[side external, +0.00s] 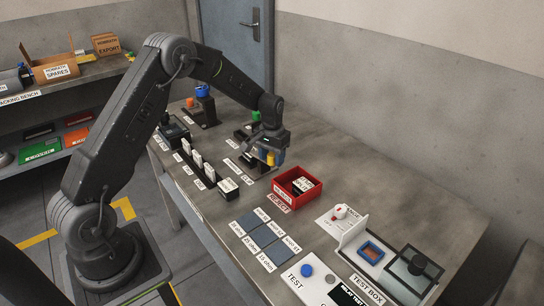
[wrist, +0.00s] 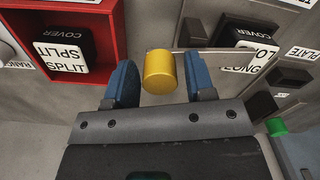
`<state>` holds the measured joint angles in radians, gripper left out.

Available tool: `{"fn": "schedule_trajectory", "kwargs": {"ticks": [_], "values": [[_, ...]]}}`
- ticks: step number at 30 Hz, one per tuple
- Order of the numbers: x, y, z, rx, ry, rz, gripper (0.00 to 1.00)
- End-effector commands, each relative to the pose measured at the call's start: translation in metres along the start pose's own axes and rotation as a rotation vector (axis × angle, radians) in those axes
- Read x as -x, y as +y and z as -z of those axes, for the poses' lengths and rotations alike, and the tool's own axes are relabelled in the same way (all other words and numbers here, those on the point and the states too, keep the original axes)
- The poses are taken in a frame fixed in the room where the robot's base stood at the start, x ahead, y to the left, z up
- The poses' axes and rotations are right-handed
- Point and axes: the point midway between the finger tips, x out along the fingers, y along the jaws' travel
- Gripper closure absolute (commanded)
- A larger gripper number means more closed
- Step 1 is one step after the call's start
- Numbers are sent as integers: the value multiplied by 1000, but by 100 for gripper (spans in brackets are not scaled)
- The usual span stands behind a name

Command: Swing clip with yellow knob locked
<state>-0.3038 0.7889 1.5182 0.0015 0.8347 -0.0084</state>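The yellow knob (wrist: 160,72) is a short upright cylinder in the wrist view. A thin bar, seemingly the swing clip (wrist: 215,50), runs from behind it to the right, across a black block with a white label. My gripper (wrist: 161,82) has its two blue fingers apart, one on each side of the knob, with a visible gap on both sides. In the side external view my gripper (side external: 270,158) is low over the dark fixture, with the yellow knob (side external: 270,158) showing between the blue fingers. The clip's far end and its lock are hard to make out.
A green knob (wrist: 276,125) is at the lower right there. Blue squares (side external: 263,236) and a test box (side external: 395,290) lie nearer the front.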

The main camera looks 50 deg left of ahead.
Motion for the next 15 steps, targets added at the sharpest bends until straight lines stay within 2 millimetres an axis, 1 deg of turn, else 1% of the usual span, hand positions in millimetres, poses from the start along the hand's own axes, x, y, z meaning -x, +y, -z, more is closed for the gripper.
{"fn": "schedule_trajectory", "kwargs": {"ticks": [1,2,12,15], "values": [[0,0,0,0,0,0,55],[0,0,0,0,0,0,58],[0,0,0,0,1,0,90],[0,0,0,-17,0,0,90]]}}
